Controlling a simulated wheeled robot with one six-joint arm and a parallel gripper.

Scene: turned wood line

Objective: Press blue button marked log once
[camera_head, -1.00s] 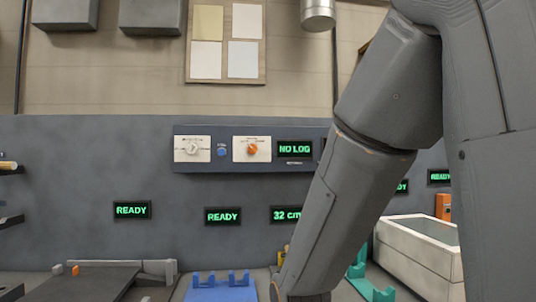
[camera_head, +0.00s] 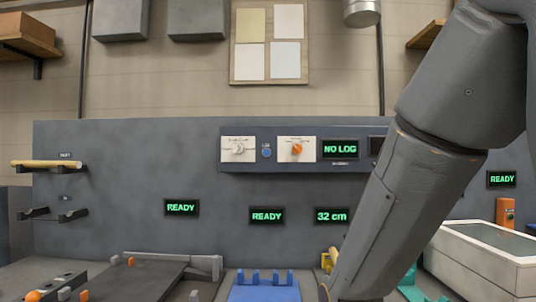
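A small round blue button (camera_head: 266,152) sits on the dark control panel (camera_head: 240,165) on the grey back wall. It lies between a white plate with a white knob (camera_head: 238,149) and a white plate with an orange knob (camera_head: 297,149). A tiny label is at the button, too small to read. A display (camera_head: 340,149) right of the orange knob reads NO LOG. My arm crosses the right side of the view, to the right of the button and apart from it. My gripper is not in view.
Displays reading READY (camera_head: 181,207) and 32 cm (camera_head: 331,216) are below the panel. A blue rack (camera_head: 264,292) stands on the bench, with a white bin (camera_head: 450,257) at right. Wall brackets hold a wooden rod (camera_head: 47,164) at left. The wall before the button looks clear.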

